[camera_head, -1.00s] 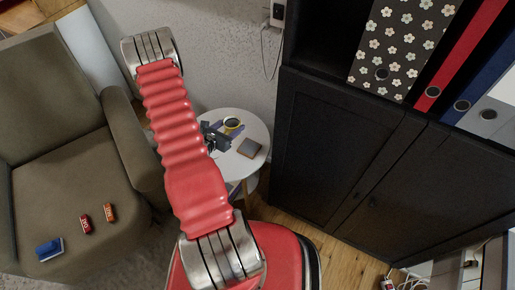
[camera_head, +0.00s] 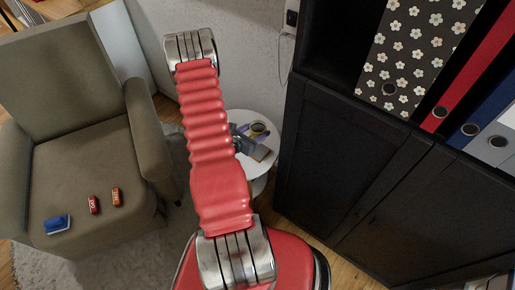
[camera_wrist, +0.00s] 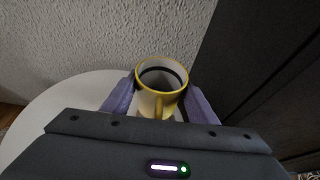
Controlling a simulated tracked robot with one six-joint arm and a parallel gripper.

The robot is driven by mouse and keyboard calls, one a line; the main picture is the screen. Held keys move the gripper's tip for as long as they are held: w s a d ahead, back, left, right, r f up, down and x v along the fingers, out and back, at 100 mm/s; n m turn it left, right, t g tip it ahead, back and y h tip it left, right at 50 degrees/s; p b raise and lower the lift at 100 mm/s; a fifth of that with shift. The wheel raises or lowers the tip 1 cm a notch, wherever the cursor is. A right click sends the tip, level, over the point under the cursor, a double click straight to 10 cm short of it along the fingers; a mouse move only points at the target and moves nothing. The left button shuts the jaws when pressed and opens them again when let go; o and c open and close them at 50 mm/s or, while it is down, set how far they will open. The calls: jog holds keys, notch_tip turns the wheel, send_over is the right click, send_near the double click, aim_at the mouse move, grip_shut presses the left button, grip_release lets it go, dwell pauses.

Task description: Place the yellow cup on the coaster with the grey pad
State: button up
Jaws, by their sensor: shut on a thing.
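The yellow cup (camera_wrist: 161,84), pale-bodied with a yellow rim and handle and a dark inside, stands upright between the purple fingers of my gripper (camera_wrist: 160,100) in the wrist view. My gripper is shut on it. In the head view the cup (camera_head: 258,128) and my gripper (camera_head: 246,137) are over the round white side table (camera_head: 254,172). A small brownish square coaster (camera_head: 263,153) lies near the table's right front edge, below the cup in the picture. Its pad is too small to make out. I cannot tell whether the cup touches the table.
A black cabinet (camera_head: 340,165) stands close to the table's right, with binders on the shelf above. A textured wall (camera_wrist: 100,35) is behind the table. An armchair (camera_head: 85,165) with two small cans and a blue item is at the left.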

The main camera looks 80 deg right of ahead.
jog(key=shift+f, duration=2.6)
jog(key=shift+f, duration=0.1)
jog(key=shift+f, duration=2)
jog(key=shift+f, duration=0.1)
jog(key=o, duration=1.1)
jog(key=shift+o, duration=0.2)
jog(key=shift+w+a, duration=0.1)
jog(key=shift+w, duration=0.05)
jog(key=v, duration=1.2)
